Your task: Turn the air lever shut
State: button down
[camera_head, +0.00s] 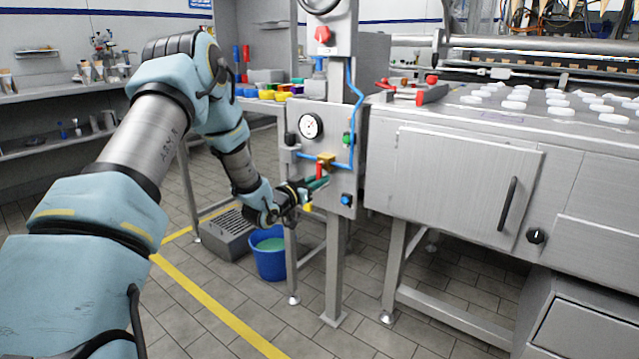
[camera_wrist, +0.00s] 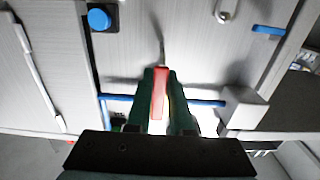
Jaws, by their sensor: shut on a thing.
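The air lever is a red handle (camera_wrist: 160,90) in the wrist view, lying between the two green fingers of my gripper (camera_wrist: 165,78). The fingers are shut on it. In the head view my gripper (camera_head: 316,184) reaches the grey panel (camera_head: 300,168) from the left, just below a brass valve body (camera_head: 325,160) on the blue air line (camera_head: 353,110). The fingers and wrist largely hide the lever there, so its exact angle is hard to tell.
A pressure gauge (camera_head: 311,126) and a green button (camera_head: 346,139) sit above the valve. A blue button (camera_head: 346,200) is below right. A blue bucket (camera_head: 268,256) stands on the floor under my wrist. A steel machine cabinet (camera_head: 455,185) is close on the right.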

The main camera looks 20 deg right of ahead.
jog(key=shift+a, duration=0.1)
jog(key=c, duration=0.8)
grip_release()
jog(key=v, duration=1)
jog(key=shift+s+a, duration=0.15)
jog(key=shift+a, duration=0.2)
